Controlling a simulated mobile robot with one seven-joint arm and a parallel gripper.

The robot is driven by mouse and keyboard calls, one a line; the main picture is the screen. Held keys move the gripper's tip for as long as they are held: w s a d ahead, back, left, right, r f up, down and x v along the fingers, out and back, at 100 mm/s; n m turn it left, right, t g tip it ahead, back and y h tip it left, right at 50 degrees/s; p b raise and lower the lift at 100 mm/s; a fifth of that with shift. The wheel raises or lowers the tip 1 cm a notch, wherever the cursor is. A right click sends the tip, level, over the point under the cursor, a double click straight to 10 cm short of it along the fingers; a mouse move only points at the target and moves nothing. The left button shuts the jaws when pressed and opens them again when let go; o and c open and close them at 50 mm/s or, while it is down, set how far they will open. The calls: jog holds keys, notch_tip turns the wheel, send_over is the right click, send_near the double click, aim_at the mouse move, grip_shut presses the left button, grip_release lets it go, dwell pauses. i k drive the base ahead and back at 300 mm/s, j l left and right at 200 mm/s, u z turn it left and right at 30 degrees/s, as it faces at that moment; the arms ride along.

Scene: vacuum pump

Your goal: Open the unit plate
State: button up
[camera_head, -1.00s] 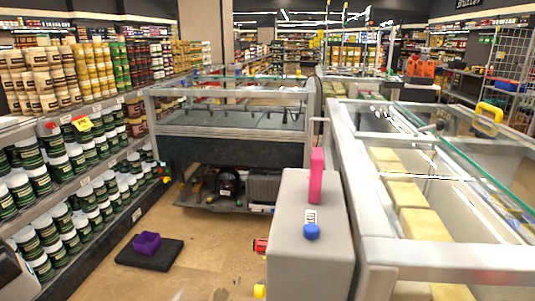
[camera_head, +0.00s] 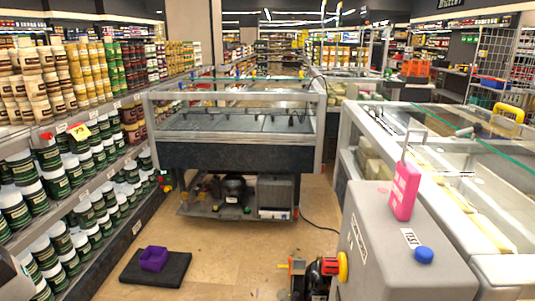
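A refrigerated display case (camera_head: 238,122) stands in the middle, with a dark front panel (camera_head: 235,157). Below that panel the machine compartment is exposed and faces me. A black compressor (camera_head: 236,188) and a grey box-shaped part (camera_head: 275,194) sit on its low metal base (camera_head: 215,210). I cannot tell for sure which part is the unit plate. No separate cover shows over the compartment front. My gripper is not in view.
A grey box (camera_head: 395,245) at front right carries a pink bottle (camera_head: 405,191) and a blue cap (camera_head: 424,255). A dark and red device (camera_head: 318,278) with a yellow knob (camera_head: 343,266) is beside it. A black mat (camera_head: 172,275) bears a purple tray (camera_head: 154,258). Floor is free between.

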aim_at(232, 195)
jog(key=i+j, duration=0.15)
jog(key=j, duration=0.2)
jog(key=i+j+z, duration=0.1)
jog(key=i+j, duration=0.25)
jog(key=j, duration=0.3)
jog(key=i+j+z, duration=0.1)
jog(key=i+j, duration=0.25)
jog(key=i+j+z, duration=0.1)
jog(key=i+j, duration=0.25)
jog(key=j, duration=0.15)
jog(key=i+j+z, duration=0.1)
jog(key=i+j, duration=0.25)
jog(key=i+j+z, duration=0.1)
jog(key=i+j, duration=0.2)
jog(key=j, duration=0.3)
jog(key=i+j, duration=0.15)
jog(key=j, duration=0.25)
jog(key=i+j+z, duration=0.1)
jog(key=j, duration=0.25)
jog(key=i+j, duration=0.15)
jog(key=j, duration=0.25)
